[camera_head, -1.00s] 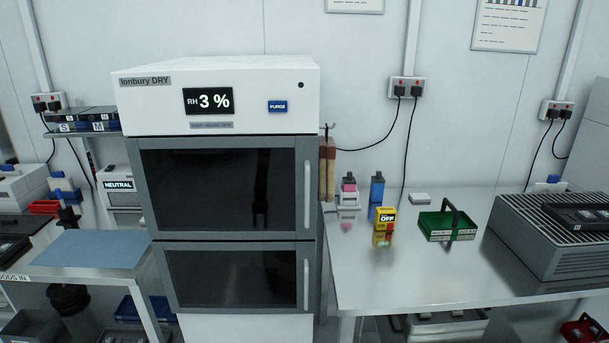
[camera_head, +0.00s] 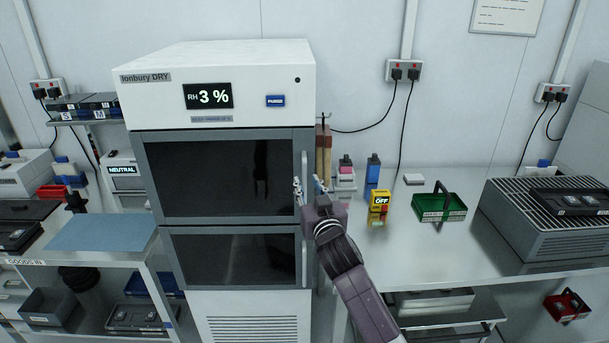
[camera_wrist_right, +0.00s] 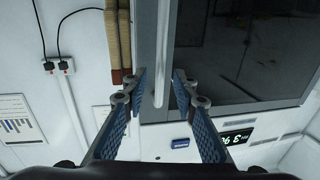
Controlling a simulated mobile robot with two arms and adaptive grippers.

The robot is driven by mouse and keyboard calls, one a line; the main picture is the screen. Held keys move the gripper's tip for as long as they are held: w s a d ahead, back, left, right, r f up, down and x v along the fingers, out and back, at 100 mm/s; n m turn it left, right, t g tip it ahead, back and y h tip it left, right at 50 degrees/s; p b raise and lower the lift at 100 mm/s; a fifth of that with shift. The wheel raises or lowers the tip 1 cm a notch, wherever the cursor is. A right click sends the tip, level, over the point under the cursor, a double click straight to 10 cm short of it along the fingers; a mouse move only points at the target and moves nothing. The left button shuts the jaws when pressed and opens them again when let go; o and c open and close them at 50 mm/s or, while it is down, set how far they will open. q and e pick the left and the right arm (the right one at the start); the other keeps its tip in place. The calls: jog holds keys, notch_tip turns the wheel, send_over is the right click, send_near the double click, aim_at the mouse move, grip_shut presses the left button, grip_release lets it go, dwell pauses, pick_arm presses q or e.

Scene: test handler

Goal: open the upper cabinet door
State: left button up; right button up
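The upper cabinet door (camera_head: 220,134) is a grey-framed dark glass panel on the white dry cabinet (camera_head: 215,72). It is shut. Its pale vertical handle (camera_head: 304,164) is at the door's right edge. My right gripper (camera_head: 309,184) is open in front of the handle's lower part. The right wrist view is upside down and shows the open fingers (camera_wrist_right: 159,87) with the handle (camera_wrist_right: 163,55) between them in the picture. I cannot tell how deep the handle sits between the fingers; neither finger visibly grips it. My left gripper is not in view.
The lower door (camera_head: 232,258) is shut below. A steel bench (camera_head: 425,275) to the right carries a yellow OFF box (camera_head: 380,200), a green basket (camera_head: 439,206) and a grey vented unit (camera_head: 535,235). A cart with a blue mat (camera_head: 103,233) stands left.

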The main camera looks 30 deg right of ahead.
aim_at(305, 179)
jog(key=shift+p+x, duration=0.35)
jog(key=shift+x, duration=1.4)
grip_shut()
